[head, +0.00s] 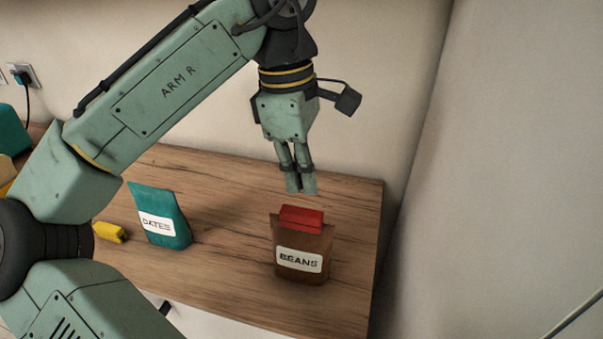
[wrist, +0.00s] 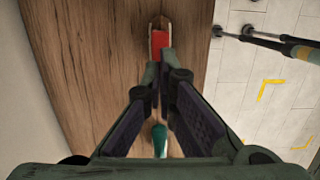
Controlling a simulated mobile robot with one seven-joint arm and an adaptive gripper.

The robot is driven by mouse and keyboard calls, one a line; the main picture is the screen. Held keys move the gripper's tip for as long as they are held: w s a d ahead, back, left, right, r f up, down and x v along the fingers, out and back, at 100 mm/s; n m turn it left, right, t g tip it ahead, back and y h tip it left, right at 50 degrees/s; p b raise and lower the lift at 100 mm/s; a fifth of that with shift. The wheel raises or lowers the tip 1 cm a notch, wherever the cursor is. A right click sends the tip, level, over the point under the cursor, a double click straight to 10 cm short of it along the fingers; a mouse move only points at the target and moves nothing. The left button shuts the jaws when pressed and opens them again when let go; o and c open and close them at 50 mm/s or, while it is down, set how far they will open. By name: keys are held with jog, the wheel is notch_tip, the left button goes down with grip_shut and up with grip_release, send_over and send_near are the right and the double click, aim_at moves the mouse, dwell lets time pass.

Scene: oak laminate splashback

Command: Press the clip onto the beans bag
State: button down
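The beans bag (head: 301,250) is a brown upright pouch with a white BEANS label, near the right end of the counter. A red clip (head: 302,218) sits across its top edge. In the wrist view the red clip (wrist: 160,42) lies just beyond my fingertips, and little of the bag shows around it. My gripper (head: 301,190) points down above the clip, with a small gap between them. Its fingers are together with nothing visible between the tips; they also meet in the wrist view (wrist: 160,68). I cannot tell how firmly the clip is seated.
A teal dates bag (head: 164,218) stands left of the beans bag. A small yellow object (head: 110,232) lies farther left. The wooden counter (head: 235,210) is clear between the bags. A wall is close behind, and the counter ends just right of the beans bag.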

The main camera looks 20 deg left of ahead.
aim_at(304, 212)
jog(key=shift+f, duration=0.25)
jog(key=shift+f+b, duration=1.15)
jog(key=shift+f, duration=0.75)
notch_tip(304, 212, up, 3)
jog(key=p, duration=0.2)
jog(key=shift+f+p, duration=0.15)
jog(key=shift+p, duration=0.2)
jog(key=shift+r, duration=2.2)
